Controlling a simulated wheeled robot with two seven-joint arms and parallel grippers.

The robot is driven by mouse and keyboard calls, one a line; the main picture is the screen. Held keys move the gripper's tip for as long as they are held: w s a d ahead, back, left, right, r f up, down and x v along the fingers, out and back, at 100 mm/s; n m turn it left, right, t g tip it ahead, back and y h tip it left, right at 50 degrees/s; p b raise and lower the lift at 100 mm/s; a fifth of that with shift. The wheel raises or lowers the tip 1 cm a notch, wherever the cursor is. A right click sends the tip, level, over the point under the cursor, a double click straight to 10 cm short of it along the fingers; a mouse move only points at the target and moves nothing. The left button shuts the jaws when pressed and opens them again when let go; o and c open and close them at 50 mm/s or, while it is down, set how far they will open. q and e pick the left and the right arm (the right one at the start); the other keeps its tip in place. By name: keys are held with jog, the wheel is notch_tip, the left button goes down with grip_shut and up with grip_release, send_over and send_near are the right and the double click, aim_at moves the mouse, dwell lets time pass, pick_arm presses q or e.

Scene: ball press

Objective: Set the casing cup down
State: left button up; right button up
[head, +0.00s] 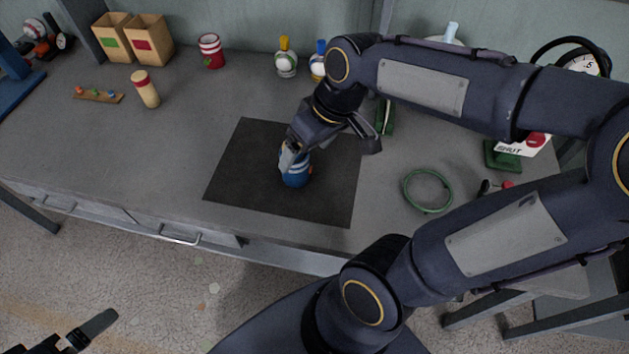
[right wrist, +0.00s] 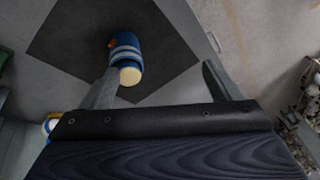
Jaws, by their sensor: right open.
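The casing cup (head: 297,174) is blue with pale stripes and sits on the dark mat (head: 245,195) in the head view. In the right wrist view the cup (right wrist: 125,53) shows a round cream end towards the camera and a bit of orange at its far end. My right gripper (head: 292,155) is at the cup in the head view and partly covers it. In the right wrist view its fingers (right wrist: 162,85) are spread wide, with the cup close to the left finger; I cannot tell whether they touch. Part of my left gripper (head: 92,328) shows at the bottom left, away from the table.
A green ring (head: 428,190) lies right of the mat. Two cardboard boxes (head: 135,38), a red-striped cup (head: 211,51) and bottles (head: 286,58) line the back.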

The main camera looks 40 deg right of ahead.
jog(key=s+a+m+t+y, duration=0.1)
jog(key=s+a+m+t, duration=0.1)
jog(key=s, duration=0.6)
jog(key=shift+a+f+m+t, duration=0.3)
jog(key=shift+a+m+t, duration=0.15)
jog(key=shift+a, duration=0.8)
dwell(0.9)
